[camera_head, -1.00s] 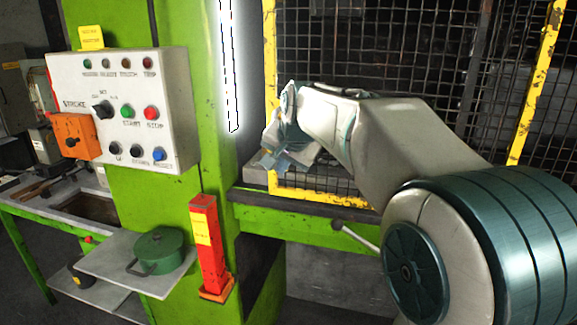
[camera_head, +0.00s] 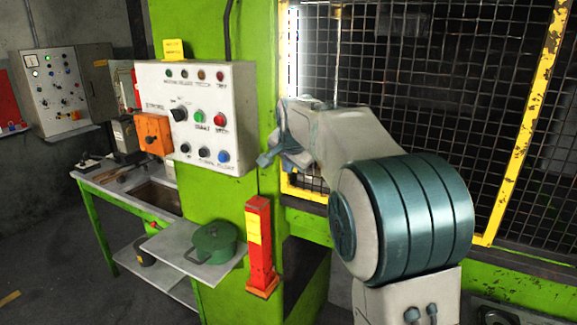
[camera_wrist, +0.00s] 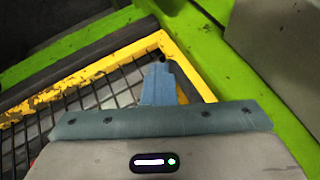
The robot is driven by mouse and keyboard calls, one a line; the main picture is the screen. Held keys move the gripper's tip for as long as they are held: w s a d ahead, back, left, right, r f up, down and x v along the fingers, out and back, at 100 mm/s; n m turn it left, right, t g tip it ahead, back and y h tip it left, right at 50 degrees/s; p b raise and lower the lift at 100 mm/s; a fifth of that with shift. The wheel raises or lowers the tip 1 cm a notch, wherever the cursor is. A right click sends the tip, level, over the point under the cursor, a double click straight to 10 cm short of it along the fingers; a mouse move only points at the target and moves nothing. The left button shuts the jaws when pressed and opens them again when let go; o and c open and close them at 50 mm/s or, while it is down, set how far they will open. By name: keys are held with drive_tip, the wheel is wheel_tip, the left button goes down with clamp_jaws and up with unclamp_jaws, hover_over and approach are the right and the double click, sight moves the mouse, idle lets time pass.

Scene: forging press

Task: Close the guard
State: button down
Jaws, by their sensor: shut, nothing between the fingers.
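The guard is a black mesh panel in a worn yellow frame (camera_head: 531,115). It fills the right side of the head view. Its left upright (camera_head: 283,50) stands right beside the green press column, with no clear gap showing between them. My gripper (camera_head: 268,158) is shut and empty, at the lower left of the guard, in front of that edge. In the wrist view my gripper's blue-grey fingertips (camera_wrist: 158,82) are together, over the corner of the yellow guard frame (camera_wrist: 110,62). I cannot tell whether they touch it.
A control box (camera_head: 240,110) with buttons is mounted on the green column, left of my gripper. A wall panel (camera_head: 55,90) is at far left. Floor at lower left is clear.

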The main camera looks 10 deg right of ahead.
drive_tip(key=shift+a, duration=0.15)
drive_tip(key=s+d+r+b, duration=0.3)
drive_tip(key=s+r, duration=0.5)
drive_tip(key=s, duration=0.1)
drive_tip(key=s+f+n+g, duration=0.2)
drive_tip(key=s+f+n, duration=0.2)
drive_tip(key=s+f, duration=0.8)
drive_tip(key=s+d+f+n+g, duration=0.1)
drive_tip(key=s+f+n, duration=0.4)
drive_tip(key=s+f, duration=0.7)
drive_tip(key=s+g, duration=0.1)
drive_tip(key=s, duration=0.4)
drive_tip(key=shift+s+f, duration=0.25)
drive_tip(key=shift+f, duration=0.05)
drive_tip(key=shift+d, duration=0.1)
